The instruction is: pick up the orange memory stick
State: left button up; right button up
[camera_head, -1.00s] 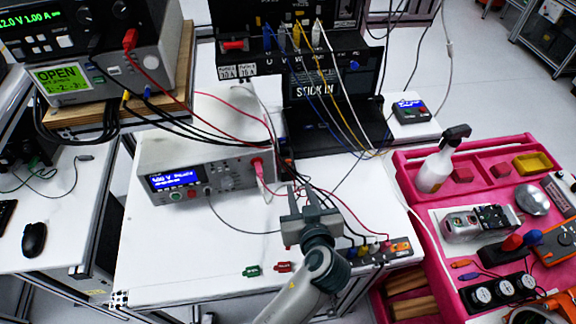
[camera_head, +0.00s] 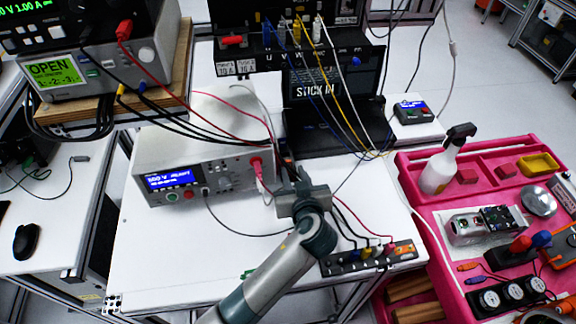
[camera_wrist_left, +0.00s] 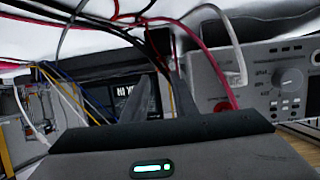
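I cannot pick out an orange memory stick in either view. The open black laptop (camera_head: 330,115) stands at the back of the white table, with "STICK IN" on its screen; part of that screen shows in the wrist view (camera_wrist_left: 128,92). My left gripper (camera_head: 298,187) reaches over the table in front of the laptop, right of the white power supply (camera_head: 205,165). It is turned so that I cannot tell its opening or anything between its fingers. In the wrist view dark finger parts rise in the middle among cables. My right gripper is not in view.
Red, black, white and yellow cables hang around my left gripper. A terminal strip (camera_head: 370,258) with an orange end lies at the table's front right. A pink tool tray (camera_head: 412,172) with a spray bottle (camera_head: 440,172) stands right. A small dark device (camera_head: 413,111) sits beside the laptop.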

aim_at(288, 163)
pick_arm(q)
jog(key=b+x, duration=0.2)
jog(key=x, duration=0.2)
jog(key=shift+a+f, duration=0.2)
jog(key=shift+f, duration=0.05)
jog(key=shift+w+a+f, duration=0.1)
jog(key=shift+w+f, duration=0.05)
jog(key=shift+w, duration=0.35)
grip_shut()
